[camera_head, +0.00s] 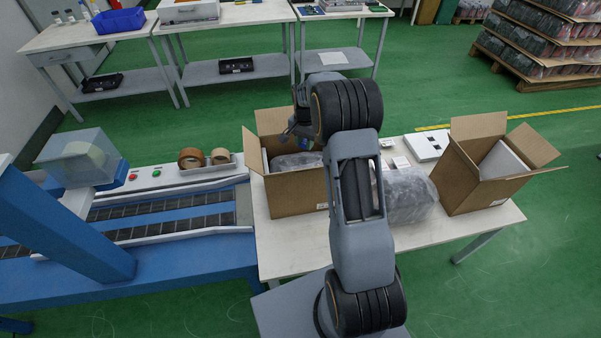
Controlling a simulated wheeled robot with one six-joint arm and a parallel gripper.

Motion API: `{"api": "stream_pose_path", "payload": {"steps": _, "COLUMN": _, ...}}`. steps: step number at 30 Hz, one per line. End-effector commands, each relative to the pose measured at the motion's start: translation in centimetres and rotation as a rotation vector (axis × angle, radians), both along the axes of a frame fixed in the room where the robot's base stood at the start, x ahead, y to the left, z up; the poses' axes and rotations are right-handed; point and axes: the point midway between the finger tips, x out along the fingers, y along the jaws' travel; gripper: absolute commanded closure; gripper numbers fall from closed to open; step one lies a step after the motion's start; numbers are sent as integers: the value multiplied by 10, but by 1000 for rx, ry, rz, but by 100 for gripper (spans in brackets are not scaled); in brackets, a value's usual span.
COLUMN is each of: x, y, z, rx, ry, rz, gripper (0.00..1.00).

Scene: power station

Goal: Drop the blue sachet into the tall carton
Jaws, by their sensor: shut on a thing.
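My gripper (297,124) is mostly hidden behind my own arm, above the back of the left open carton. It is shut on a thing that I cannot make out. I see no blue sachet anywhere in view. Two open brown cartons stand on the white table. The left carton (297,194) holds clear or grey plastic wrapping (296,161). The right carton (470,185) looks taller, stands at an angle with its flaps spread, and has a white panel or box (500,161) inside.
A bundle in clear plastic (409,196) lies between the cartons, partly behind my arm. A white flat device (427,146) lies at the table's back. Left is a blue conveyor (165,255) with tape rolls (191,158). Workbenches (95,38) stand behind, across green floor.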

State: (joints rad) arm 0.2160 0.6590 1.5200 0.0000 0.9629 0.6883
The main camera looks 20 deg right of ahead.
Motion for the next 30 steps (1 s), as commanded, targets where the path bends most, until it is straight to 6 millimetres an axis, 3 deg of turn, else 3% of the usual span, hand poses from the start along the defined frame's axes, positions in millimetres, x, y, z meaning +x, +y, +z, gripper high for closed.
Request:
{"api": "stream_pose_path", "payload": {"steps": 1, "x": 0, "y": 0, "z": -10, "rx": 0, "ry": 1, "rz": 0, "gripper": 89}}
{"api": "stream_pose_path", "payload": {"steps": 6, "x": 0, "y": 0, "z": -21, "rx": 0, "ry": 0, "rz": 0, "gripper": 89}}
{"api": "stream_pose_path", "payload": {"steps": 15, "x": 0, "y": 0, "z": -21, "rx": 0, "ry": 0, "rz": 0, "gripper": 89}}
{"api": "stream_pose_path", "payload": {"steps": 16, "x": 0, "y": 0, "z": -21, "rx": 0, "ry": 0, "rz": 0, "gripper": 65}}
{"api": "stream_pose_path", "payload": {"steps": 24, "x": 0, "y": 0, "z": -21, "rx": 0, "ry": 0, "rz": 0, "gripper": 39}}
{"api": "stream_pose_path", "payload": {"steps": 30, "x": 0, "y": 0, "z": -21, "rx": 0, "ry": 0, "rz": 0, "gripper": 38}}
